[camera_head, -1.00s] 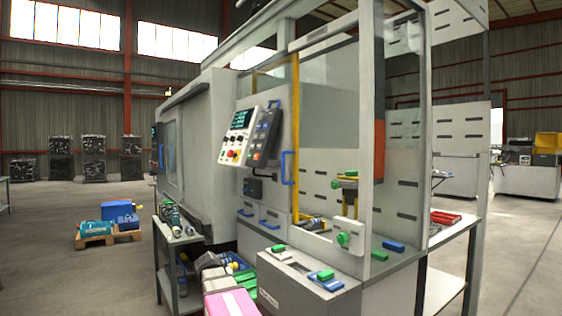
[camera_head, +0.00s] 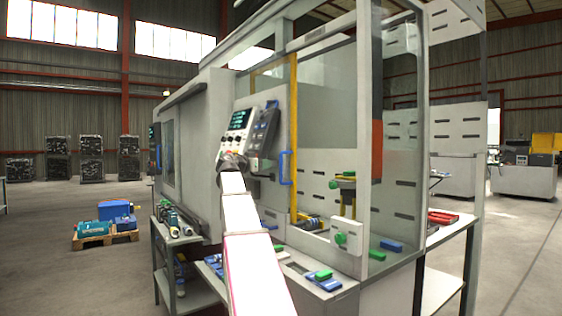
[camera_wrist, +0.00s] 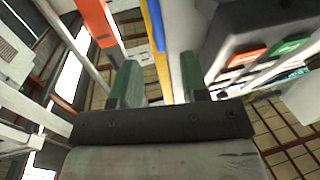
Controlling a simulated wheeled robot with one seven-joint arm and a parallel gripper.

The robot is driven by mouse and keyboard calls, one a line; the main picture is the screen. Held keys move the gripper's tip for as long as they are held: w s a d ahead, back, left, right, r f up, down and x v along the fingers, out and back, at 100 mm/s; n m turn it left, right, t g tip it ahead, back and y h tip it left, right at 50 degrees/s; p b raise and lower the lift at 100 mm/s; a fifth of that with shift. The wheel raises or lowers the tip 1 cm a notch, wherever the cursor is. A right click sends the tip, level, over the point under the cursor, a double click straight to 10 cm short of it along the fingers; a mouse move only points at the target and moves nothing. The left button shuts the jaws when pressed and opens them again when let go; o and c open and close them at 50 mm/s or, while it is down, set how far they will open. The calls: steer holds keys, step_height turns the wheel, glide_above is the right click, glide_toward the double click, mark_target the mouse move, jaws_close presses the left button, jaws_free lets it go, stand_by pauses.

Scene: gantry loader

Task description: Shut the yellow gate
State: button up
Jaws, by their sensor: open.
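The yellow gate (camera_head: 293,130) is a tall yellow frame on the machine's front, right of the control panel, with a blue handle (camera_head: 285,168) on its left side. How far it stands open is hard to tell. My arm reaches up toward the control panel, left of the handle; my gripper is not clear in the head view. In the wrist view my gripper (camera_wrist: 159,84) is open with green fingertips apart and nothing held. A yellow strip (camera_wrist: 160,62) and a blue strip (camera_wrist: 154,25), likely gate and handle, show beyond the fingers.
The control panel (camera_head: 237,132) with a pendant stands left of the gate, close to my arm. It seems to fill the upper right of the wrist view. A post with an orange part (camera_head: 377,150) stands right. A shelf table (camera_head: 180,240) is at lower left.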

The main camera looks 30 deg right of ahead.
steer(key=x, duration=0.3)
steer(key=r+x, duration=0.1)
steer(key=x, duration=0.7)
steer(key=shift+s+d+r, duration=0.1)
steer(key=shift+s+r, duration=0.15)
steer(key=shift+r, duration=0.1)
jaws_close()
